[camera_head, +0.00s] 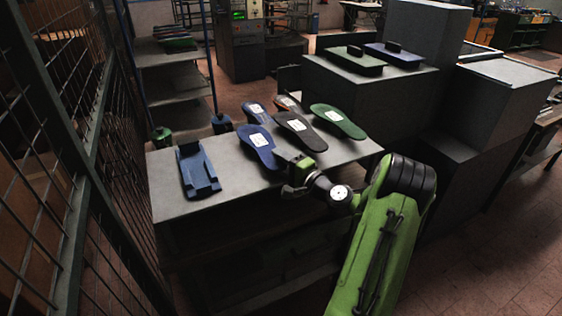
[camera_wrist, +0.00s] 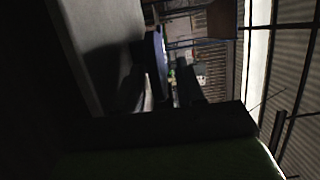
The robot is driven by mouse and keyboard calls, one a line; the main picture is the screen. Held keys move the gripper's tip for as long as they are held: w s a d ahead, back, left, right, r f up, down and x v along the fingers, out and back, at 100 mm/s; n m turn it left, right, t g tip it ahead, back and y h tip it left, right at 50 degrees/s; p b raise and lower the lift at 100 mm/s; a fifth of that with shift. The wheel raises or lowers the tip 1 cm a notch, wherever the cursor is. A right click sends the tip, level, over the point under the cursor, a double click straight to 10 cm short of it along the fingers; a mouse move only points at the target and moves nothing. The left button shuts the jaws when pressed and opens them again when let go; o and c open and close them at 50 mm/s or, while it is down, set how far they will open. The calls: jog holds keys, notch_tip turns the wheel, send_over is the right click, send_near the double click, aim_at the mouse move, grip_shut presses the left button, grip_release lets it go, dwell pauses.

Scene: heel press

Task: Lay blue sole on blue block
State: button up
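A blue sole (camera_head: 260,147) with a white label lies on the grey table, left of a black sole (camera_head: 300,131). A second, smaller-looking blue sole (camera_head: 256,111) lies behind it. A blue block (camera_head: 197,171) with raised ends lies at the table's left. Another blue block (camera_head: 394,54) with a dark grip sits on the grey cabinet at the back right. My gripper (camera_head: 289,180) is at the table's front edge, close to the near end of the larger blue sole; contact is unclear. The wrist view is dark, and its fingers are not clear enough to judge.
A green sole (camera_head: 338,121) and an orange-marked sole (camera_head: 287,102) lie on the table (camera_head: 180,210) too. A green block (camera_head: 352,60) sits on the cabinet (camera_head: 370,100). A wire mesh fence (camera_head: 85,110) stands on the left. The front left of the table is bare.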

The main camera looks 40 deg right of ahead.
jog(key=shift+r+p, duration=0.3)
jog(key=s, duration=1.2)
jog(key=w+a+f+n+g+y, duration=0.1)
jog(key=w+a+n+g+y, duration=0.15)
jog(key=a+n+g, duration=0.6)
jog(key=w+a+n+g+y, duration=0.1)
jog(key=w+a+n+y, duration=0.2)
jog(key=a, duration=1.1)
jog(key=s+a+r+n+g+h, duration=0.1)
jog(key=s+a+r+n+h, duration=0.1)
jog(key=s, duration=0.7)
jog(key=s+a+r+n+g+h, duration=0.2)
jog(key=s+a+r+n+h, duration=0.1)
jog(key=s, duration=0.7)
jog(key=a+n+b, duration=0.1)
jog(key=a, duration=0.1)
jog(key=shift+s+a+r, duration=0.15)
jog(key=shift+s+a, duration=0.1)
jog(key=shift+a, duration=0.1)
